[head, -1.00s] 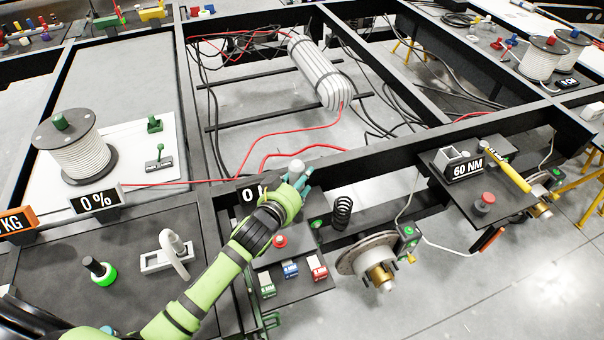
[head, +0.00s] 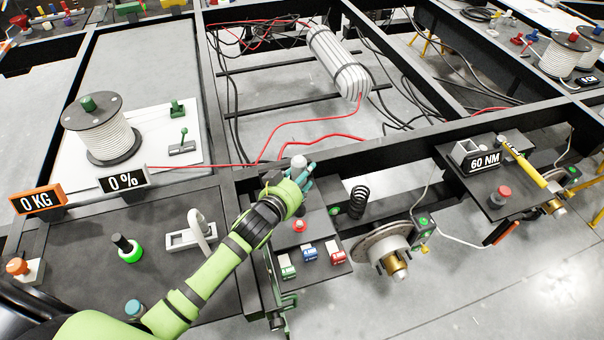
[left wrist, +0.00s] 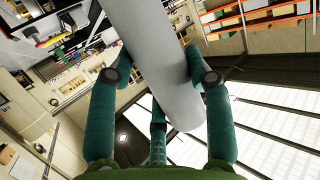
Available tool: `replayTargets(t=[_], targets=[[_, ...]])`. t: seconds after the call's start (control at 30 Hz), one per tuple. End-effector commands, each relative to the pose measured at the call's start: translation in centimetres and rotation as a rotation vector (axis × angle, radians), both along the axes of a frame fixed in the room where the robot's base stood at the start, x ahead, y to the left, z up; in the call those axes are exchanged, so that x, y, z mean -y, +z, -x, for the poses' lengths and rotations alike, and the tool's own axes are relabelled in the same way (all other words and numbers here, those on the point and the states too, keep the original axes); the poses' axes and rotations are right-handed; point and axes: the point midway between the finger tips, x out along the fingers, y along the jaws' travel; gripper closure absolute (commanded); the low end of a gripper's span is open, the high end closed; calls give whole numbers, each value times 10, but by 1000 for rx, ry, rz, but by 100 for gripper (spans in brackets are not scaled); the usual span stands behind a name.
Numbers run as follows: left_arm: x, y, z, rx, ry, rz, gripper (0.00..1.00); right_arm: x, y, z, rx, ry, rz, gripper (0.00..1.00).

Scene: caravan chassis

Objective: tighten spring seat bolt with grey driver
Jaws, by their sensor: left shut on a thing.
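My left gripper (head: 304,178) is shut on the grey driver, a smooth pale grey cylinder. Its rounded top (head: 298,162) shows above the fingers in the head view. In the left wrist view the grey driver (left wrist: 165,70) runs between the teal fingers (left wrist: 160,95). Its working tip is hidden. A black coil spring (head: 358,200) stands on the chassis to the right of the gripper, apart from it. I cannot make out the spring seat bolt. My right gripper is not in view.
A small panel right of my forearm carries a red button (head: 299,226) and green, blue and red blocks (head: 309,254). A brake disc (head: 385,245) is below the spring. A 60 NM display (head: 485,161) and yellow-handled tool (head: 525,163) are at right. A red cable runs behind the gripper.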

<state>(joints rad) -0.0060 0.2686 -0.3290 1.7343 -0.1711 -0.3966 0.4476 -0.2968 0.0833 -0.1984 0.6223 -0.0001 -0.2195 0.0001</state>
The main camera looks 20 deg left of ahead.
Motion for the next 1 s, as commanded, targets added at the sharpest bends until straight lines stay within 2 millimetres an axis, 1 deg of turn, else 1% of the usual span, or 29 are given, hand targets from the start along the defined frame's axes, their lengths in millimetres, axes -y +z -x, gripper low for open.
replayTargets(t=[0.03, 0.5, 0.7, 1.0], targets=[[0, -4, -1, 6, -1, 1, 100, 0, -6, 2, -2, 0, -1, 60], [0, -45, -1, 6, 0, 1, 100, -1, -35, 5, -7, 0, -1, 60], [0, -52, -1, 7, 0, 0, 100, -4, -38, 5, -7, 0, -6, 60], [0, -51, -1, 7, -1, -1, 100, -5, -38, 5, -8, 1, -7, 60]])
